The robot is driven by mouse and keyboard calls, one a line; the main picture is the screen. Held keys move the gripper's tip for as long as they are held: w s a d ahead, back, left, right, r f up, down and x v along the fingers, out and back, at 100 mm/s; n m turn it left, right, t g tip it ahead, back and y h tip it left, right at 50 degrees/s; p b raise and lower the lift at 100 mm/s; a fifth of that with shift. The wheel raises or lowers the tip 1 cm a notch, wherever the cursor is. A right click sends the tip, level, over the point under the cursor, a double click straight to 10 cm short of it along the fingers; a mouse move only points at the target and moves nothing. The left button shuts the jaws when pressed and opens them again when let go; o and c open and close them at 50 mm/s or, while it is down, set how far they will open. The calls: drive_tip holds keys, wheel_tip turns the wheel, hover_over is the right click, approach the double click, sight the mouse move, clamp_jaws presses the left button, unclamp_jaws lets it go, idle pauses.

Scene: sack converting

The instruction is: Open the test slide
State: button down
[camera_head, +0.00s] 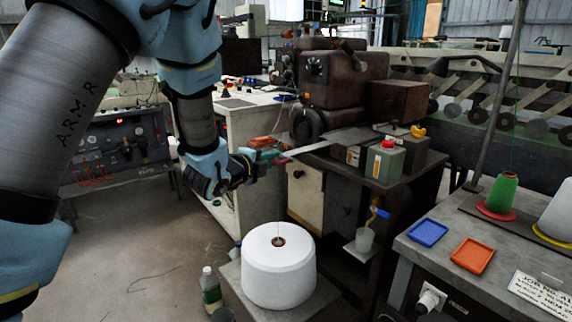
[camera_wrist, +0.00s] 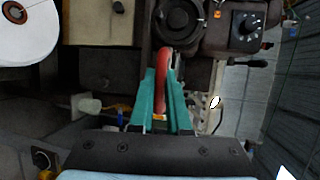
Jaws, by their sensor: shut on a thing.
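My gripper (camera_head: 268,154) is in front of the brown machine, its teal fingers level with a flat metal strip (camera_head: 330,141). The strip runs from the fingers toward the machine's bench; I take it to be part of the test slide. In the wrist view my gripper (camera_wrist: 162,108) is shut on a red curved handle (camera_wrist: 163,78), which lies lengthwise between the fingers. How the handle joins the slide is hidden. How far the slide is out I cannot tell.
A white cone of yarn (camera_head: 278,270) stands below my gripper. Blue (camera_head: 427,232) and orange (camera_head: 472,255) trays lie on the right table.

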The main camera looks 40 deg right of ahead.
drive_tip(key=shift+a+b, duration=0.3)
drive_tip(key=shift+a, duration=1.2)
drive_tip(key=c, duration=0.9)
unclamp_jaws()
drive_tip(key=shift+d, duration=0.1)
drive_tip(key=b+v, duration=0.2)
drive_tip(key=v, duration=0.8)
drive_tip(key=shift+a, duration=0.4)
